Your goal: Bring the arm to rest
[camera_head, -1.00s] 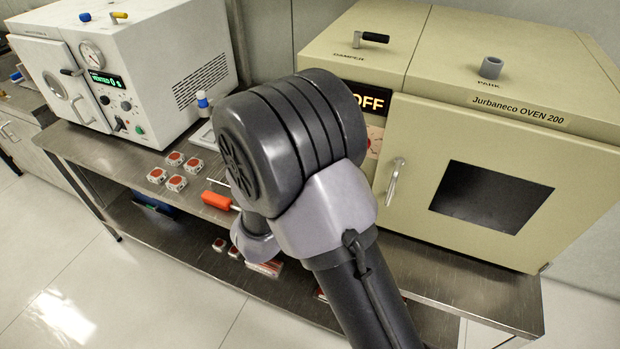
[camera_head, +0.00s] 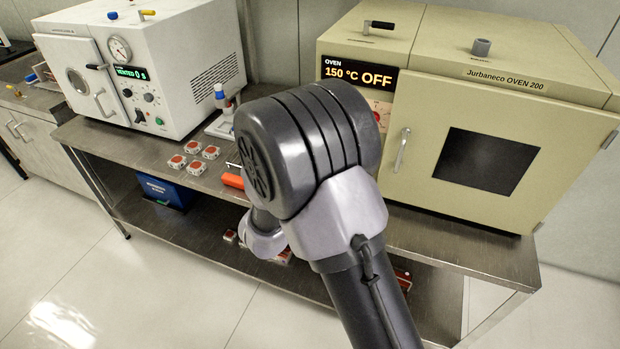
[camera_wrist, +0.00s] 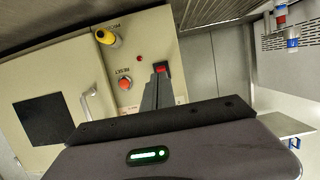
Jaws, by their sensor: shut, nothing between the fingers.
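My arm (camera_head: 310,150) is raised and bent in the middle of the head view, in front of the bench. Its dark rounded joint covers part of the bench top and the oven's left side. My gripper is hidden there. In the wrist view my gripper (camera_wrist: 158,78) shows as dark narrow fingers, closed together and empty. They point toward a pale panel with a red-topped switch (camera_wrist: 160,68) behind the tips. I cannot tell the gap between the tips and the panel.
The beige oven (camera_head: 560,125) reads 150 °C OFF, its door shut. A white vented chamber (camera_head: 190,50) stands at the left. Several small red-topped blocks (camera_head: 177,161) and an orange-handled tool (camera_head: 232,181) lie on the steel bench (camera_head: 470,235). A blue bin (camera_head: 165,193) sits on the lower shelf.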

